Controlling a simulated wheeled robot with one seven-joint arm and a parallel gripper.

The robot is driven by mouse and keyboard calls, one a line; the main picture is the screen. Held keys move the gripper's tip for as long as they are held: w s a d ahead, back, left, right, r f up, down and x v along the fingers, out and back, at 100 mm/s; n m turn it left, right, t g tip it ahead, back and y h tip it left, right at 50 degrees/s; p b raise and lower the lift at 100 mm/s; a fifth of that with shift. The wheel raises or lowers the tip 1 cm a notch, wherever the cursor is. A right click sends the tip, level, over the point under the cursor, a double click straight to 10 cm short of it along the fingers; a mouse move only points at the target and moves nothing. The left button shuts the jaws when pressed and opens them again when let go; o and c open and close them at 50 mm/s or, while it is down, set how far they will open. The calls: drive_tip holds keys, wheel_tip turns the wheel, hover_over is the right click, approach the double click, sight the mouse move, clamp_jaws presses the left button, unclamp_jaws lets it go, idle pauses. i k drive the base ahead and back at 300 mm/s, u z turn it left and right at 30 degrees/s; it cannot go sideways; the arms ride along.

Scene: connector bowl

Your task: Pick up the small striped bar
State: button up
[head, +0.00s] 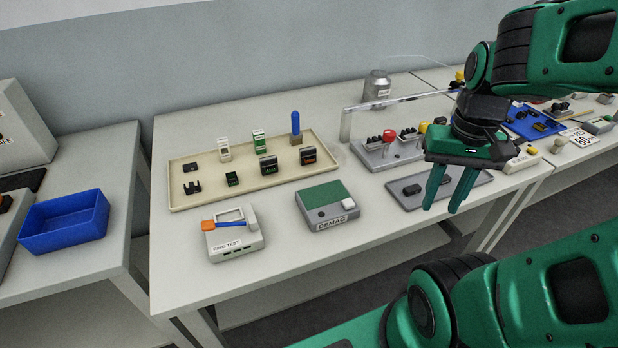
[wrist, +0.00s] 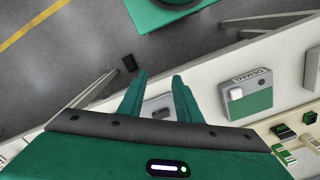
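No piece is clearly readable as the small striped bar. The likeliest candidates are two small upright pieces in the beige tray (head: 186,203): a green-and-white one (head: 258,141) and a white one with dark green marks (head: 224,150). A green-and-white piece (wrist: 284,156) also shows at the right edge of the wrist view. My gripper (head: 442,207) is open and empty, pointing down above the right part of the table, well to the right of the beige tray. Its two green fingers stand apart in the wrist view (wrist: 159,84).
A grey tray (head: 466,187) with dark parts lies below my gripper. A green-topped DEMAG box (head: 325,203) and a white test box (head: 233,240) stand at the table's front. A blue bin (head: 64,223) is at left. A grey metal canister (head: 377,88) stands behind.

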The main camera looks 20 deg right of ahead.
sight(442, 120)
drive_tip(key=i, duration=0.3)
drive_tip(key=k, duration=1.15)
drive_tip(key=z, duration=0.95)
drive_tip(key=i, duration=1.5)
drive_tip(key=z, duration=0.15)
